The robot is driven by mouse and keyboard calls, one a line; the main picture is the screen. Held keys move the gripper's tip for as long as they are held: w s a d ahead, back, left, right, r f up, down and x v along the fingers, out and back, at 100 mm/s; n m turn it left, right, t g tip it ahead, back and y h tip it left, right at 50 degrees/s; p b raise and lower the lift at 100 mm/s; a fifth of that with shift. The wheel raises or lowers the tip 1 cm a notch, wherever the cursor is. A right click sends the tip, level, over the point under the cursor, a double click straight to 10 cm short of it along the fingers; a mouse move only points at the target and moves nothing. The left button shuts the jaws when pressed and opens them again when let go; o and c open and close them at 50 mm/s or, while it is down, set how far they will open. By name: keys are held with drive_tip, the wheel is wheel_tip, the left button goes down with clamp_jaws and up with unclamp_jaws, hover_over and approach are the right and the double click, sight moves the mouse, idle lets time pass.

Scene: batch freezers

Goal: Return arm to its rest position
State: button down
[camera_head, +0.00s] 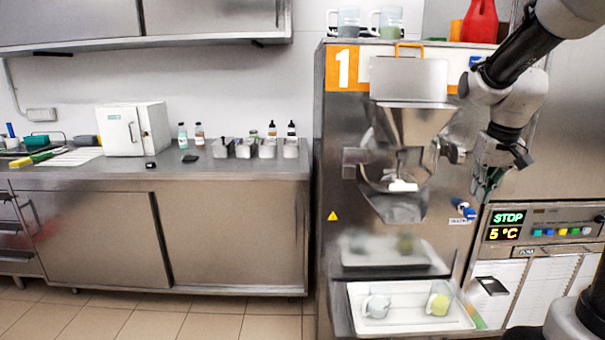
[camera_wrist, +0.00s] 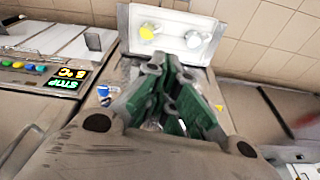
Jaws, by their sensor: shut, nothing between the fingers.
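My gripper (camera_head: 484,186) hangs at the end of my arm on the right of the head view, pointing down. It is in front of the right side of the batch freezer marked 1 (camera_head: 338,130), right of its steel hopper and outlet. In the wrist view my gripper (camera_wrist: 172,78) shows its green-sided fingers drawn together with nothing between them. The fingers reach toward the white tray (camera_wrist: 178,58) of the freezer and hide part of the machine front.
The freezer's tray (camera_head: 405,324) holds a clear jug (camera_head: 376,303) and a yellow jug (camera_head: 440,299). Jugs and a red container (camera_head: 480,22) stand on top. A steel counter (camera_head: 230,172) with bottles lies left.

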drive_tip(key=s+a+r+n+t, duration=0.1)
drive_tip(key=s+a, duration=0.2)
drive_tip(key=s, duration=0.7)
drive_tip(key=s+a+r+t, duration=0.1)
drive_tip(key=s+a, duration=0.3)
drive_tip(key=s, duration=0.7)
drive_tip(key=shift+s+n, duration=0.25)
drive_tip(key=shift+n, duration=0.15)
